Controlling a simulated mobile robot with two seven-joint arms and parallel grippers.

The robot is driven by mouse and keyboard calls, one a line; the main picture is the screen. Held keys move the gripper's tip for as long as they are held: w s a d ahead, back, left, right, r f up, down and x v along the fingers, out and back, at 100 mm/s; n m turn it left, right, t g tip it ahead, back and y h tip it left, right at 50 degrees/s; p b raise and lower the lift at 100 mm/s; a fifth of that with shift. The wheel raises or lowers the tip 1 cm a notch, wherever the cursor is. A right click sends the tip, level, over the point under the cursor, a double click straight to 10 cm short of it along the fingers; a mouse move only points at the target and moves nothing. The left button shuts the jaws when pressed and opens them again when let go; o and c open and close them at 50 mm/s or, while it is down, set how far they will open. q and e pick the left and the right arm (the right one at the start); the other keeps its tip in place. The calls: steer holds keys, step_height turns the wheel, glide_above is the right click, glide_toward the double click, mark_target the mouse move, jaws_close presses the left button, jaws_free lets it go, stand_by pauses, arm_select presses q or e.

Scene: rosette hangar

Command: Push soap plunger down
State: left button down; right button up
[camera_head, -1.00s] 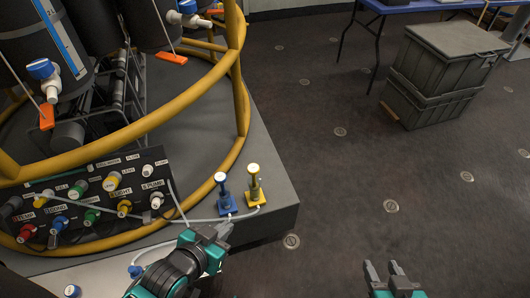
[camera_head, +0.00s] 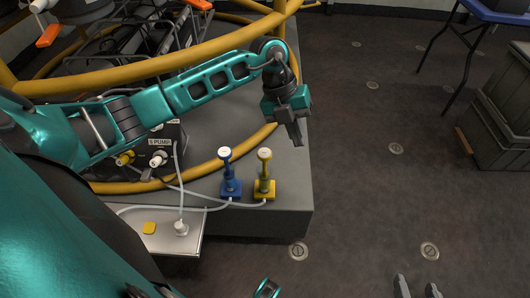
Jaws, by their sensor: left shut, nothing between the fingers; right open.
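Two small plungers stand upright side by side on the grey platform. The blue plunger (camera_head: 228,175) has a white cap and a blue base. The yellow plunger (camera_head: 264,175) has a white cap and a yellow base. No label tells which is the soap one. Both stems show long, with the caps well above the bases. My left gripper (camera_head: 296,138) is shut and empty, fingers pointing down, up and to the right of the yellow plunger's cap in the picture and apart from it. My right gripper (camera_head: 417,289) is open and empty at the bottom edge, over the floor.
Thin hoses run from the plunger bases to the left. A yellow ring rail (camera_head: 205,178) curves behind the plungers. A grey crate (camera_head: 503,115) stands at the right; floor between is clear.

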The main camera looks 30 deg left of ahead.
mark_target(264, 153)
arm_select(q)
steer(key=w+a+n+y+b, duration=0.15)
steer(key=a+y, duration=0.35)
steer(key=a, duration=0.5)
steer(key=shift+n, duration=0.25)
steer(key=f+b, duration=0.1)
steer(key=f, duration=0.3)
steer(key=f+b, duration=0.1)
steer(key=f, duration=0.3)
steer(key=f+b, duration=0.1)
steer(key=f, duration=0.3)
steer(key=shift+w+a, duration=0.1)
steer(key=shift+w, duration=0.15)
steer(key=shift+f+b, duration=0.15)
steer(key=shift+b, duration=0.15)
arm_select(e)
steer(key=f, duration=0.1)
steer(key=a+f, duration=0.1)
steer(key=f, duration=0.1)
steer(key=shift+w+a+y, duration=0.25)
steer(key=shift+a+y, duration=0.05)
